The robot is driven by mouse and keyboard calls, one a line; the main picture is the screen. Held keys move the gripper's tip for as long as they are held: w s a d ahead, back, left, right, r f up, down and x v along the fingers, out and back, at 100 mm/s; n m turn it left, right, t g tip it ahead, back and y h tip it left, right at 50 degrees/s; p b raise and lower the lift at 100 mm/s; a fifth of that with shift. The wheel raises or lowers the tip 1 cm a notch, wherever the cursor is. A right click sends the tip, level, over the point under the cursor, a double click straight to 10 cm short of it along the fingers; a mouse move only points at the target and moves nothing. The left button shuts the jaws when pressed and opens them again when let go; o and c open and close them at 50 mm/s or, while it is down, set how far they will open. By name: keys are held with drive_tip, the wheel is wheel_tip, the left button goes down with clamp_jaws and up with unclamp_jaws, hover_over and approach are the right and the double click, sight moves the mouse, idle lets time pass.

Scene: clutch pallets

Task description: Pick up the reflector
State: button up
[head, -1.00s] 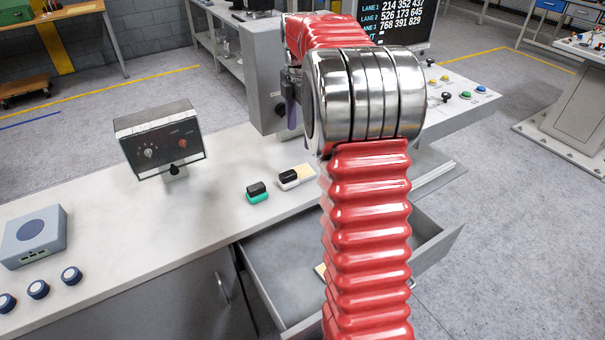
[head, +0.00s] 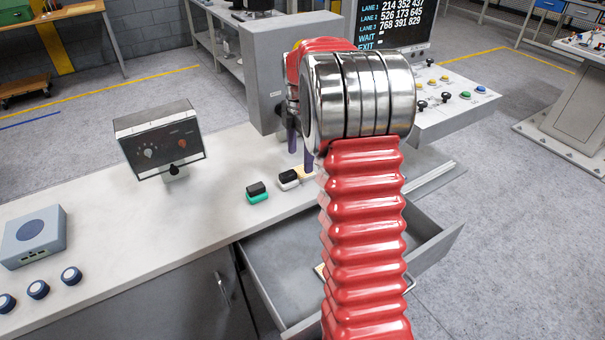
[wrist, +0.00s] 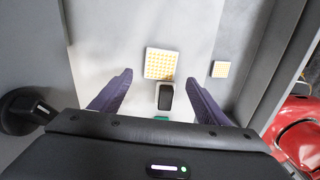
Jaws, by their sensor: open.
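A white-edged plate with yellow-orange dots, seemingly the reflector (wrist: 154,63), lies on the counter. In the head view the plate (head: 305,172) shows as a tan patch beside a black-and-white block (head: 289,180). The block (wrist: 165,97) overlaps the plate's lower edge in the wrist view. A similar dotted plate (wrist: 220,69) shows to the right and looks smaller; a tan piece (head: 320,271) lies in the drawer. My gripper (wrist: 160,78) is open, its purple fingers either side of the block and near plate. In the head view my gripper (head: 299,161) is above the counter by the plate.
A green-based black block (head: 257,194) sits left of the black-and-white one. The open drawer (head: 285,262) juts out below the counter. A grey cabinet (head: 262,75) stands behind my gripper.

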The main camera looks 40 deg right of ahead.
sight(299, 172)
drive_tip(key=shift+a+f, duration=0.1)
drive_tip(key=shift+f, duration=2.5)
drive_tip(key=c, duration=1.1)
drive_tip(key=shift+r, duration=0.2)
wheel_tip(299, 172, up, 10)
drive_tip(key=shift+f, duration=0.15)
